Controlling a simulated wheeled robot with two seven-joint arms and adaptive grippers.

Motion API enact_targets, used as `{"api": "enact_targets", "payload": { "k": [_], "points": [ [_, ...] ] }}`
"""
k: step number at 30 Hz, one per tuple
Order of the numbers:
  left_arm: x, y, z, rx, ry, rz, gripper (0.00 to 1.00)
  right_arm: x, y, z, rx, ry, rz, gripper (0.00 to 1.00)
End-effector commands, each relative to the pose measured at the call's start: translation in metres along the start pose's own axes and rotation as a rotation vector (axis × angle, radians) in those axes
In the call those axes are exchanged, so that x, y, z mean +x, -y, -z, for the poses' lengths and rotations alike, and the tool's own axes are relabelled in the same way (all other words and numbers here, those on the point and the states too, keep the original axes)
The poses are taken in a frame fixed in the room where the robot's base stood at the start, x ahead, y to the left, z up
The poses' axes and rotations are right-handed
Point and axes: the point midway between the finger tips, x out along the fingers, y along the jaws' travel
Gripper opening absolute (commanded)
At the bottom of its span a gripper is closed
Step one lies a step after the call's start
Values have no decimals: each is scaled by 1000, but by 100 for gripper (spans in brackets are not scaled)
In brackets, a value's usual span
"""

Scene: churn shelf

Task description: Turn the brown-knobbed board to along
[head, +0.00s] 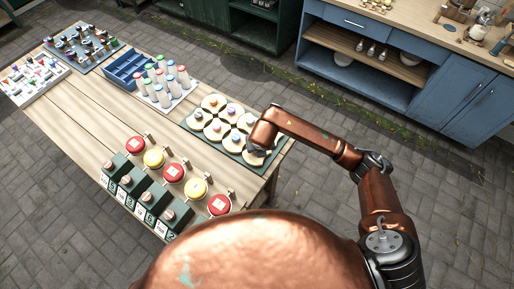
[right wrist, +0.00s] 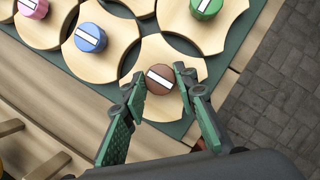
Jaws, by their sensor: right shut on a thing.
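The brown knob (right wrist: 160,79) carries a white bar that slants down to the right in the right wrist view. It sits on a pale wooden board with curved-in sides (right wrist: 163,107), at the corner of a dark green tray (right wrist: 178,129). My right gripper (right wrist: 159,82) is shut on the brown knob, one finger on each side. In the head view my right gripper (head: 257,147) is over the near right part of the tray and hides the knob. My left gripper is not in view.
Neighbouring boards carry a blue knob (right wrist: 90,37), a green knob (right wrist: 206,8) and a pink knob (right wrist: 33,7). Several red and yellow discs (head: 173,173) stand nearer on the table. White bottles (head: 163,96) stand behind the tray to the left. Paved floor lies to the right.

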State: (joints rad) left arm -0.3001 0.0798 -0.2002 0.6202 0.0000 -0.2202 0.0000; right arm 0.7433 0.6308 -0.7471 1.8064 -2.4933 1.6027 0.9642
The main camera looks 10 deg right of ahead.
Motion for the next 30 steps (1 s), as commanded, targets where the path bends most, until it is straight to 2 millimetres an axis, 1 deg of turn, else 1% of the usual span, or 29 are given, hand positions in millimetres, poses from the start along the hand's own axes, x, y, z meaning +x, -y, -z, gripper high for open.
{"api": "enact_targets", "payload": {
  "k": [11,12,18,19,26,30],
  "points": [
    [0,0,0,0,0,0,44,0,-1,0,5,0,-1,2],
    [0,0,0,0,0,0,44,0,-1,0,5,0,-1,29],
    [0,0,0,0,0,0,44,0,-1,0,4,0,0,42],
    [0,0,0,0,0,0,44,0,-1,0,4,0,0,44],
    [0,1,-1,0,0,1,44,0,0,0,4,0,0,44],
    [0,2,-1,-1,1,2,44,-8,0,-1,4,2,0,44]
  ]
}}
